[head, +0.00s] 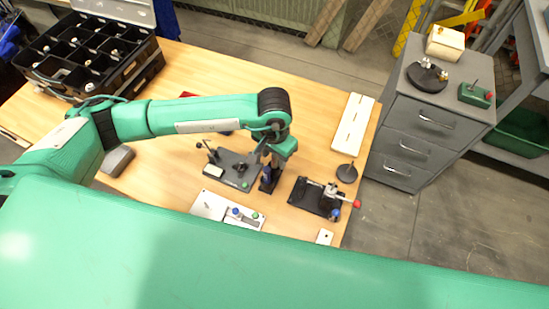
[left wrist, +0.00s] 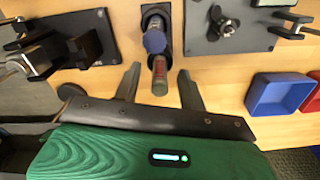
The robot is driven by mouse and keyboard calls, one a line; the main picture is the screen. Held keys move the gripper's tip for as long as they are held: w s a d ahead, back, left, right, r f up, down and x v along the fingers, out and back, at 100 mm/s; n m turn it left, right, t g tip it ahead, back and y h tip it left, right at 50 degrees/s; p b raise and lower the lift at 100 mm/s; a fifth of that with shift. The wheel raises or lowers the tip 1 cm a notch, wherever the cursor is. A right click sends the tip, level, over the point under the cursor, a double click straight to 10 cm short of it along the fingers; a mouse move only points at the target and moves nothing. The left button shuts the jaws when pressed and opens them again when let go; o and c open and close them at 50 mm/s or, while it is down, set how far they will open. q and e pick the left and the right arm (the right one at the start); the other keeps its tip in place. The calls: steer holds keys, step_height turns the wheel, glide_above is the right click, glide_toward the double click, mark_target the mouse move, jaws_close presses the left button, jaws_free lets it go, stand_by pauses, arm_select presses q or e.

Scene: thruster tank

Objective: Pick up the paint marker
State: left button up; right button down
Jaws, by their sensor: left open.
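The paint marker (left wrist: 158,72), with a blue band and a grey and red end, shows in the left wrist view. It stands at a black holder (left wrist: 163,12) on the wooden table. My left gripper (left wrist: 160,82) is open, with one finger on each side of the marker's near end in the picture. I cannot tell whether the fingers touch it. In the head view my left gripper (head: 268,150) is above the black holder (head: 267,184), and the arm largely hides the marker. My right gripper is not in view.
Black fixture plates stand left (head: 232,170) and right (head: 314,197) of the holder. A light plate with knobs (head: 212,205) lies in front. A black compartment organizer (head: 85,50) is at the back left. Blue (left wrist: 280,93) and red trays show in the wrist view. A grey cabinet (head: 420,120) stands right.

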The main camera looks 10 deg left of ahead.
arm_select(q)
steer(key=shift+c, duration=0.2)
jaws_close()
